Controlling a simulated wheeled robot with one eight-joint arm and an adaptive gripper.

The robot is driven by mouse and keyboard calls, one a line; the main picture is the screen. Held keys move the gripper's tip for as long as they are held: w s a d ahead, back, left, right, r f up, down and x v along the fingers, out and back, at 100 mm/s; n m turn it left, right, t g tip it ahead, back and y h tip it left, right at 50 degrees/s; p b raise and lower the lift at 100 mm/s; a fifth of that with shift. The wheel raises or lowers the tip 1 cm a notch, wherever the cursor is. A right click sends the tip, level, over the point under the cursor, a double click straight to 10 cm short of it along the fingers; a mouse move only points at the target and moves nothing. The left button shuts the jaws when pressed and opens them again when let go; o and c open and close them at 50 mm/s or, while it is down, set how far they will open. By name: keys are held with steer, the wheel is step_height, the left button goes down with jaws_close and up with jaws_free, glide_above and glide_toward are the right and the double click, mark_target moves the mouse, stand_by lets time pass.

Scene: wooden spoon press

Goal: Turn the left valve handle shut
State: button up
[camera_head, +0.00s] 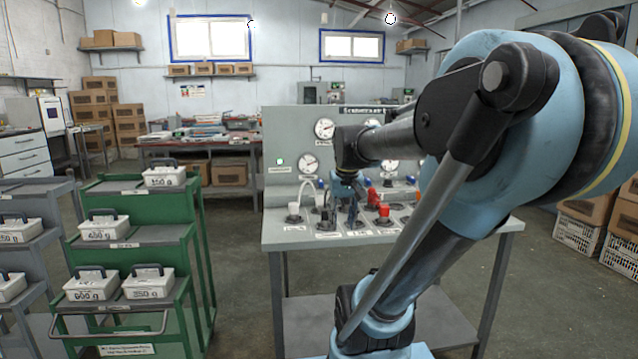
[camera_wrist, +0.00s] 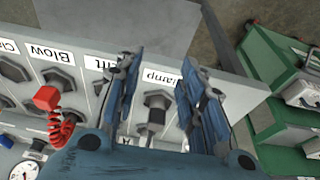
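My gripper (camera_wrist: 155,90) is open, with a blue finger on each side and a visible gap to the stem. In the head view, my gripper (camera_head: 345,203) points down over the left part of the valve panel (camera_head: 272,235). A valve with a white top (camera_head: 294,209) stands at the panel's left end. I cannot tell for sure which valve is the left one; a label ending in "ft" (camera_wrist: 120,65) is partly hidden by a finger.
A red handle (camera_wrist: 47,98) stands beside the label "Blow" in the wrist view. Several gauges (camera_head: 325,128) stand on the upright board behind. A green cart (camera_head: 140,240) with labelled weights is left of the bench. Floor between them is clear.

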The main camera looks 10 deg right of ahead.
steer(key=w+r, duration=0.6)
steer(key=w, duration=0.4)
steer(key=w+r, duration=0.5)
steer(key=w, duration=0.5)
steer(key=t, duration=0.1)
glide_toward(320, 180)
steer(key=x, duration=0.9)
steer(key=shift+d+f, duration=0.15)
steer(key=shift+c, duration=0.6)
steer(key=shift+s, duration=0.1)
jaws_close()
steer(key=shift+a, duration=0.2)
steer(key=shift+d, duration=0.1)
